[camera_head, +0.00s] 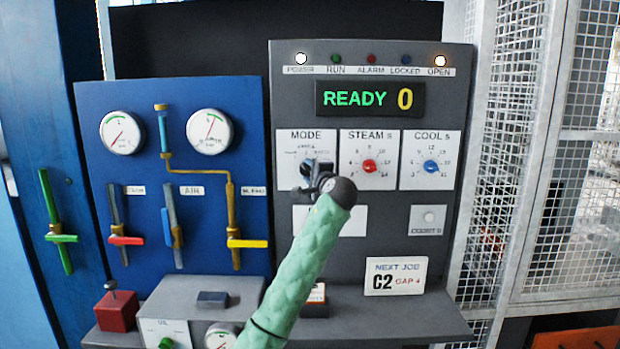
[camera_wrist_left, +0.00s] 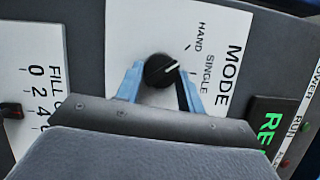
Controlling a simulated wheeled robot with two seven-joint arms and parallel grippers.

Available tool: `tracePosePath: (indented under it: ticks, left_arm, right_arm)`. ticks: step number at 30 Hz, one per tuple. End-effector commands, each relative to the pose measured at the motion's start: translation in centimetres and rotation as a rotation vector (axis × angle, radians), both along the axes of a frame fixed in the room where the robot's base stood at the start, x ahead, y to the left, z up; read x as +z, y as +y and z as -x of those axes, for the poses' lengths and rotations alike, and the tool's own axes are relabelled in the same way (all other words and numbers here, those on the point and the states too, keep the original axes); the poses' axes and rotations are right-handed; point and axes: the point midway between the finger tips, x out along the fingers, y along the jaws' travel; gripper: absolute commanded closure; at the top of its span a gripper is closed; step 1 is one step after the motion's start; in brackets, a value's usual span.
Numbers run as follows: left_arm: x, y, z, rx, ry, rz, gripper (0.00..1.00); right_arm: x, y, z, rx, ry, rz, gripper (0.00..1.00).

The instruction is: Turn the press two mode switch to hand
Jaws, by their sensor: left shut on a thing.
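The mode switch is a round black knob (camera_wrist_left: 160,70) on a white plate marked MODE (camera_head: 293,138). In the left wrist view its white pointer line aims between the printed words HAND and SINGLE (camera_wrist_left: 207,73); a further label is mostly hidden. My left gripper (camera_wrist_left: 160,85) is shut on the knob, with one blue finger on each side of it. In the head view the left gripper (camera_head: 317,172) is dark and partly covers the knob. My right gripper is in neither view.
The STEAM dial (camera_head: 369,166) and COOL dial (camera_head: 431,167) sit right of the mode plate. The display (camera_head: 368,99) reads READY 0, with POWER and OPEN lamps lit above. A blue panel (camera_head: 90,95) with gauges and valve levers stands left. A mesh fence (camera_head: 597,90) stands right.

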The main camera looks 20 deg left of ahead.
Motion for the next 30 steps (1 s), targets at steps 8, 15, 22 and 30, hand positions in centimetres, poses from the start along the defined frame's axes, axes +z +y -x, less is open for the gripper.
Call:
tracePosePath:
  ticks: [8, 15, 22, 30]
  left_arm:
    - [-0.2, 0.0, 0.0, 0.0, -0.023, 0.093, 0.85]
    - [-0.1, 0.0, 0.0, 0.0, -0.03, 0.114, 0.85]
    - [-0.1, 0.0, 0.0, 0.001, -0.029, 0.114, 0.85]
    - [0.0, 0.0, 0.0, 0.0, -0.03, 0.113, 0.4]
  right_arm:
    - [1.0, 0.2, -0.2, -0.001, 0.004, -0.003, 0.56]
    - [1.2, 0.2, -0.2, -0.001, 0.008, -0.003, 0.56]
    - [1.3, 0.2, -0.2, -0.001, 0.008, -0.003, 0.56]
    - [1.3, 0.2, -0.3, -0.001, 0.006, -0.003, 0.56]
